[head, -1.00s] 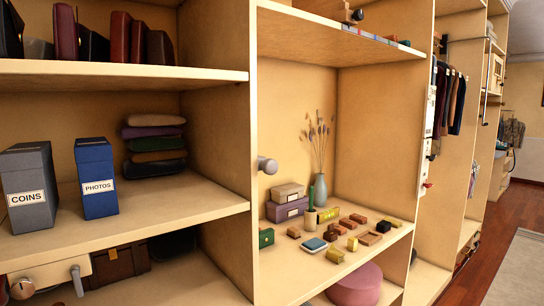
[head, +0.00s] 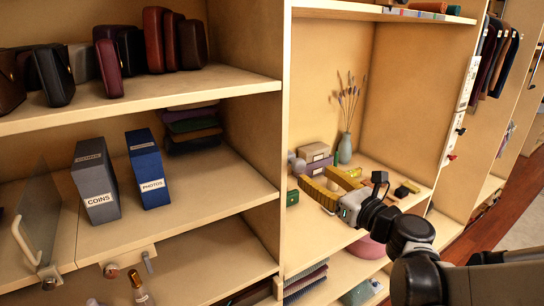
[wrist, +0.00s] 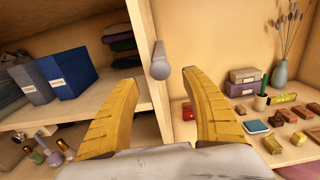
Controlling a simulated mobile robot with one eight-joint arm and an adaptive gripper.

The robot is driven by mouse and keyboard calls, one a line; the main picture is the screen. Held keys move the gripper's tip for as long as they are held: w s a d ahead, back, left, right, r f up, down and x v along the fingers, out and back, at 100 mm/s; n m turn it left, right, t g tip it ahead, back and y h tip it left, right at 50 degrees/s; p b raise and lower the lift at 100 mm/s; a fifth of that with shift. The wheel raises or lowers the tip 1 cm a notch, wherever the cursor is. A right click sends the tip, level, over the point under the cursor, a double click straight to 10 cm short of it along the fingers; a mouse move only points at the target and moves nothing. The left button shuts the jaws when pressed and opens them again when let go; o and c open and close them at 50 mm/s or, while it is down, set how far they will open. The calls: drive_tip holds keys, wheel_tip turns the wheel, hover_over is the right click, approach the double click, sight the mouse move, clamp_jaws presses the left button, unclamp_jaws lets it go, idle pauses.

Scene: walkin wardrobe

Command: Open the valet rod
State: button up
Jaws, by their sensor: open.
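The valet rod (wrist: 159,62) shows in the wrist view as a short grey cylinder with a round end, sticking out from the front edge of the upright divider. In the head view its pale end (head: 298,166) shows small at the divider, just beyond my gripper's fingers. My gripper (head: 317,179) has yellow ribbed fingers spread apart and empty. In the wrist view the fingers (wrist: 160,80) stand on either side of the rod's end, with the rod a little above the line between the tips. I cannot tell how far ahead of the tips it is.
The upright divider (head: 286,120) separates two shelf bays. Left of it are the coins box (head: 97,185) and photos box (head: 148,172). Right of it are stacked boxes (head: 314,153), a vase (head: 345,148) and several small items. A glass panel (head: 38,215) stands at the far left.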

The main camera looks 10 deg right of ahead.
sight(302, 166)
drive_tip(key=x, duration=0.7)
drive_tip(key=shift+w, duration=0.25)
clamp_jaws()
